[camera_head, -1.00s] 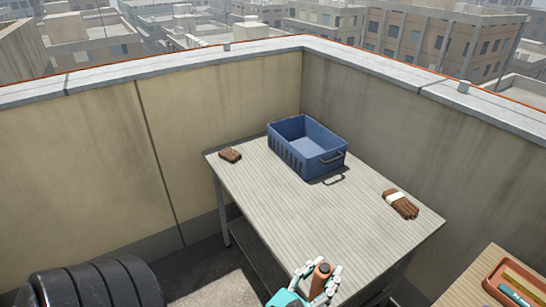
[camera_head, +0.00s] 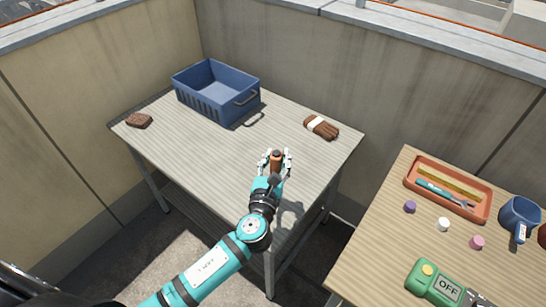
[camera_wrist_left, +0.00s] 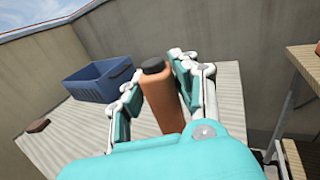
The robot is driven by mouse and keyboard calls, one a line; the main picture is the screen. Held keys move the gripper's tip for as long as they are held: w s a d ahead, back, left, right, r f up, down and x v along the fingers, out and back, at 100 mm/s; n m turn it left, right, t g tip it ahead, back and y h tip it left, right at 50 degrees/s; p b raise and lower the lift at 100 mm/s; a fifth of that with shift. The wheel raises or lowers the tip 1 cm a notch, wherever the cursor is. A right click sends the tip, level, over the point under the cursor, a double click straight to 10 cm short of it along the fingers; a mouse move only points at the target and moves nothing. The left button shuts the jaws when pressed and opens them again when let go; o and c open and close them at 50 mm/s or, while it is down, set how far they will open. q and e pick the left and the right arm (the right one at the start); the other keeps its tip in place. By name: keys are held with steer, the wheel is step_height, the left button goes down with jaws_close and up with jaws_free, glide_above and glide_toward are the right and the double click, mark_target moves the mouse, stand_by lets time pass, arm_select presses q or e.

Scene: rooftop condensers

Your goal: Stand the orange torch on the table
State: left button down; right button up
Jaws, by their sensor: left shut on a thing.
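The orange torch (camera_head: 277,161), a brownish-orange cylinder with a dark cap, is in my left gripper (camera_head: 275,165). The gripper is shut on it, with a finger on each side, over the front right part of the grey table (camera_head: 185,150). In the left wrist view the torch (camera_wrist_left: 162,100) stands between the fingers (camera_wrist_left: 155,90) with its dark cap up. It looks close to upright. Its lower end is hidden by the gripper, so I cannot tell whether it touches the table. My right gripper is not in view.
On the table are a blue crate (camera_head: 215,95), a brown block (camera_head: 139,121) and brown gloves (camera_head: 321,127). The middle of the tabletop is clear. A second table (camera_head: 375,240) at right holds an orange tray (camera_head: 465,205), a blue mug (camera_head: 518,215) and a green device (camera_head: 435,283).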

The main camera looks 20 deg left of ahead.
arm_select(q)
steer(key=shift+w+a, duration=0.3)
steer(key=shift+w, duration=0.2)
steer(key=shift+w+a, duration=0.1)
steer(key=shift+w, duration=0.1)
steer(key=f, duration=0.2)
steer(key=w+f+b, duration=0.1)
steer(key=shift+a+f, duration=0.3)
steer(key=shift+f, duration=0.1)
steer(key=c, duration=1.5)
jaws_free()
steer(key=shift+f, duration=0.15)
steer(key=o, duration=0.5)
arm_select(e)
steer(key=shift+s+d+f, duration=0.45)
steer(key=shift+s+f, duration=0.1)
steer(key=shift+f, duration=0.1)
